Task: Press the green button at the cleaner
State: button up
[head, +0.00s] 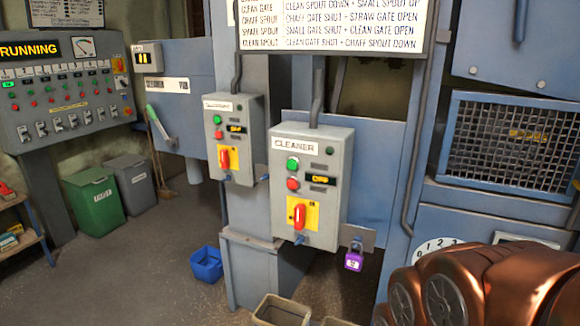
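The grey control box labelled CLEANER (330,205) is mounted on the blue machine near the middle of the head view. Its green button (293,164) is at the upper left of the box front, above a red button (293,184). A small display (320,179) with yellow lettering sits beside them and seems to read OFF. A red rotary handle (299,216) on a yellow plate is below. My copper-coloured arm fills the lower right corner, right of the box. My gripper's fingers do not show.
A similar box (228,140) with its own green and red buttons stands left of the cleaner box. A purple padlock (354,260) hangs at its lower right. A blue bucket (206,264) and a beige bin (283,311) are on the floor. A control panel (65,90) reads RUNNING.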

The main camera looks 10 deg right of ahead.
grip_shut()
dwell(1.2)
